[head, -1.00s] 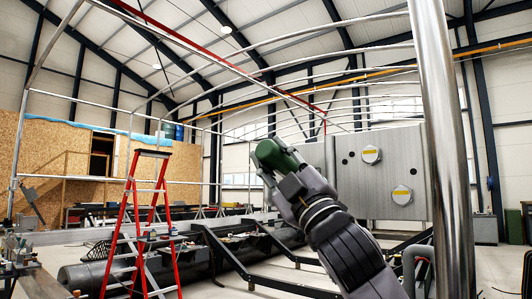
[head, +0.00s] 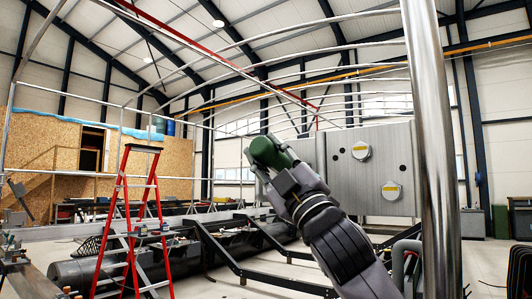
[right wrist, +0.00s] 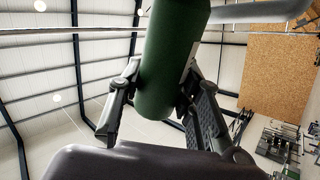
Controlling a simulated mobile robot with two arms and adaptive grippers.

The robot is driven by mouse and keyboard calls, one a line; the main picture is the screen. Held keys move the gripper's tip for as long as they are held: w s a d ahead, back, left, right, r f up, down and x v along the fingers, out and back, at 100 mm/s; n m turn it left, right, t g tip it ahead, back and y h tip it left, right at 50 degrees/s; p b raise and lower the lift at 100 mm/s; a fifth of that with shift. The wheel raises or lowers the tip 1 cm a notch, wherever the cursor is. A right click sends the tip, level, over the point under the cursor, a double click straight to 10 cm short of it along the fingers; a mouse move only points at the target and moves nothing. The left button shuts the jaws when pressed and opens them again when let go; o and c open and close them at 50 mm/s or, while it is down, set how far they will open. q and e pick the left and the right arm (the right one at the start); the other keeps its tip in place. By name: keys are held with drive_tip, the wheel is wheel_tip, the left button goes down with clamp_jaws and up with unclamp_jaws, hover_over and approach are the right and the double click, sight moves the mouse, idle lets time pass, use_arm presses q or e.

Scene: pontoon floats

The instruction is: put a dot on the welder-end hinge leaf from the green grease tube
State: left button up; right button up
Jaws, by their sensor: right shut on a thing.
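My right gripper (head: 278,172) is raised in the middle of the head view. It is shut on the green grease tube (head: 266,152), whose rounded end sticks out up and to the left. In the right wrist view the tube (right wrist: 172,60) fills the space between the two fingers of the right gripper (right wrist: 155,98), one finger on each side. The tube's far end runs out of the top of that view. I cannot pick out the welder-end hinge leaf in either view. My left gripper is not in view.
A red stepladder (head: 140,220) stands at the left. A long dark cylindrical float (head: 95,272) lies behind it, with black steel frames (head: 262,282) to its right. A grey metal panel (head: 365,200) stands behind my right arm. A shiny vertical post (head: 432,150) rises at the right.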

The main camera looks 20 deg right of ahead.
sight(252, 150)
drive_tip(key=shift+w+d, duration=0.45)
drive_tip(key=shift+d, duration=0.05)
drive_tip(key=shift+s, duration=0.1)
drive_tip(key=shift+s+d+p, duration=0.45)
drive_tip(key=shift+s, duration=0.05)
drive_tip(key=shift+w+a, duration=0.5)
drive_tip(key=shift+w, duration=0.15)
idle(0.4)
drive_tip(key=shift+s, duration=0.15)
drive_tip(key=shift+s+a, duration=0.15)
drive_tip(key=shift+a, duration=0.05)
drive_tip(key=shift+s+a+b, duration=0.15)
drive_tip(key=shift+s+a, duration=0.7)
drive_tip(key=shift+a, duration=0.25)
drive_tip(key=shift+s+a+b, duration=0.15)
drive_tip(key=shift+s+a, duration=0.65)
drive_tip(key=shift+a, duration=0.25)
